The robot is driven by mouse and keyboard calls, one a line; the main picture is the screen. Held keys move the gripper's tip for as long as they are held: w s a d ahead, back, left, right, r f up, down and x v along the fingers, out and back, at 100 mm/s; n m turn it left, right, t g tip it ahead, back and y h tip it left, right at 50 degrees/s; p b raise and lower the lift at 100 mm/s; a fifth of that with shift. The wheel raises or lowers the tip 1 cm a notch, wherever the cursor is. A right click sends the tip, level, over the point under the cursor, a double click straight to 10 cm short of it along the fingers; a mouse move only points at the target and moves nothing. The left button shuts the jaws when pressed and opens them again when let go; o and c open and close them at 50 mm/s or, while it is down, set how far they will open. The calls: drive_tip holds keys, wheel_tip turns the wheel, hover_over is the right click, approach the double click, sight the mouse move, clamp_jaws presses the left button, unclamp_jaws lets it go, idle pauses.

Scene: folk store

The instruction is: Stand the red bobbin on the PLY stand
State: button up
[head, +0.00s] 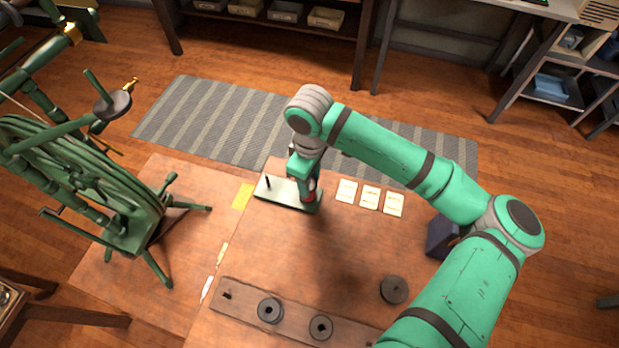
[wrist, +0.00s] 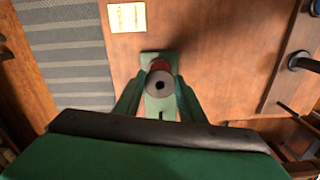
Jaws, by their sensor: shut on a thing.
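The red bobbin (wrist: 159,66) shows in the wrist view with a grey round end and a dark hole facing the camera. My gripper (wrist: 158,92) is shut on it, one finger on each side. In the head view a sliver of the red bobbin (head: 311,197) shows under my gripper (head: 309,192). A pale stand plate (head: 287,193) with a dark bare peg at its left lies under it; I cannot read any PLY label. The bobbin is over the plate's right end. I cannot tell whether it touches the plate or sits around a peg.
A yellow card (head: 243,196) lies left of the plate, and white cards (head: 370,197) lie to the right. A wooden rack (head: 245,303) with dark bobbins is at the front, with a loose dark bobbin (head: 394,289) nearby. A green spinning wheel (head: 90,180) stands left.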

drive_tip(key=o, duration=0.9)
wheel_tip(320, 180, up, 11)
drive_tip(key=shift+f, duration=0.1)
idle(0.6)
